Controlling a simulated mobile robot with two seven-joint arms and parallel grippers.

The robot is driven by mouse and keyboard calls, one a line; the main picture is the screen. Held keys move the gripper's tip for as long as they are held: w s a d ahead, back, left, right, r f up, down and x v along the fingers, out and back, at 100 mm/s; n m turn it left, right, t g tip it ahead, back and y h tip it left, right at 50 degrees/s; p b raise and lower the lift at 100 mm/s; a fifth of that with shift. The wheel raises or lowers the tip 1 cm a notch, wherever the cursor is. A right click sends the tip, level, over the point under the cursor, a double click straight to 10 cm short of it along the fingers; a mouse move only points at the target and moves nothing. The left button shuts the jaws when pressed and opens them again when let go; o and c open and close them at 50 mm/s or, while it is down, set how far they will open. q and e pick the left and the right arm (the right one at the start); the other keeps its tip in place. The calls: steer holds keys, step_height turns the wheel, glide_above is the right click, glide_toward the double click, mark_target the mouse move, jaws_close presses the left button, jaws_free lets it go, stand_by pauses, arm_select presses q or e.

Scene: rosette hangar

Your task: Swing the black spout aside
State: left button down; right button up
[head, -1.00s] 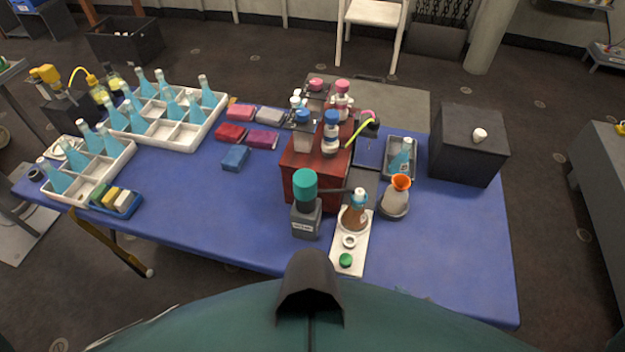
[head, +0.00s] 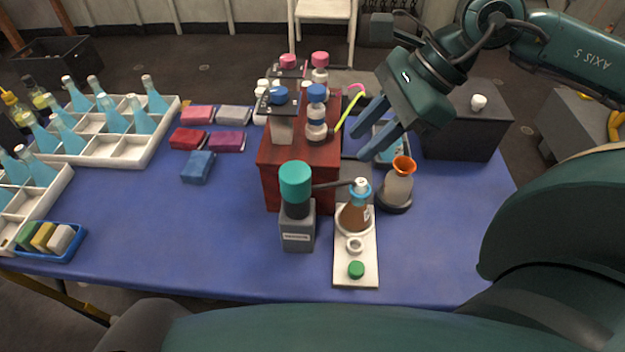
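The black spout (head: 333,184) sticks out to the right from under the teal cap (head: 295,182) of a grey dispenser bottle (head: 297,228). Its end reaches the top of a flask of brown liquid (head: 355,215), which has a blue collar and white top. I cannot tell whether the spout touches the flask. The flask stands on a white board (head: 343,268). My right gripper (head: 359,146) is above and behind the spout's end, apart from it. Its two blue-grey fingers are spread with nothing visible between them. My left gripper is out of view.
A red-brown box (head: 275,185) with several capped bottles stands behind the dispenser. A yellow-green tube (head: 349,108) rises beside it. A grey flask with an orange funnel (head: 399,185) stands right of the brown flask. The blue table (head: 190,235) is clear left of the dispenser.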

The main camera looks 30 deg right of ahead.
steer(key=d+n+h, duration=0.1)
steer(key=d+h, duration=0.1)
steer(key=d, duration=0.1)
steer(key=p, duration=0.1)
glide_toward(335, 183)
steer(key=x, duration=0.7)
steer(key=shift+a+f, duration=0.1)
steer(key=shift+f, duration=0.15)
steer(key=shift+c, duration=0.2)
jaws_close()
